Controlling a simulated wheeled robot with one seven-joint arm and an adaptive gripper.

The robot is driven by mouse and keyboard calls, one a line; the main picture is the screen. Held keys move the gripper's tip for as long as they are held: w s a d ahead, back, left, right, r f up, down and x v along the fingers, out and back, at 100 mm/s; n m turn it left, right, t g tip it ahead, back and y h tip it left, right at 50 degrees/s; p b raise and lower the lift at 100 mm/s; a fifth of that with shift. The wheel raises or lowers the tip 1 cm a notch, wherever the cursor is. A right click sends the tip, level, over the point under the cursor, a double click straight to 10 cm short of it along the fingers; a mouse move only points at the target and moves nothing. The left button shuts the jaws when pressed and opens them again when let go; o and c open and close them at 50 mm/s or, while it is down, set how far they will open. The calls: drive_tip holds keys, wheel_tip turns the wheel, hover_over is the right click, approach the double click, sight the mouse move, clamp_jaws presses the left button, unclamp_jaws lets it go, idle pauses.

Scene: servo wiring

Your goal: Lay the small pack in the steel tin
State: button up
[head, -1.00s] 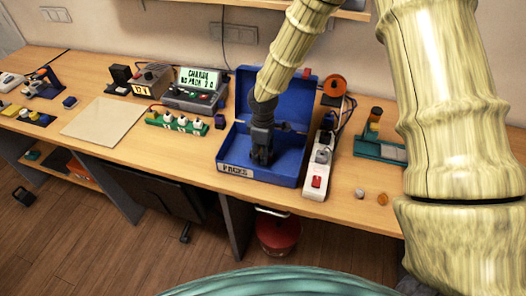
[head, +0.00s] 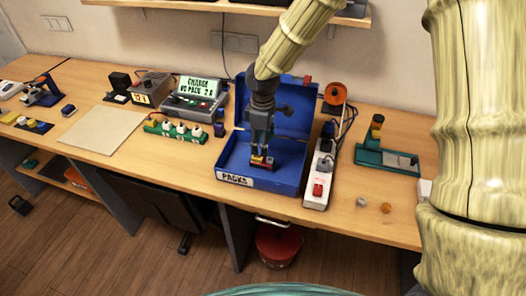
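My gripper (head: 262,154) points straight down inside the open blue box (head: 289,183) labelled PACKS. A small red and yellow pack (head: 263,164) shows right at its fingertips, above or on the box floor. The picture is too small to tell whether the fingers grip this pack or only stand around it. I cannot make out a steel tin with certainty in the head view.
The blue lid stands open behind my gripper. A white power strip (head: 318,186) is right of the box. A green socket board (head: 176,130) and a charger with a lit display (head: 198,88) are left. A teal stand (head: 385,159) is farther right. A beige mat (head: 102,128) lies clear.

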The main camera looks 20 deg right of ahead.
drive_tip(key=shift+r, duration=1.6)
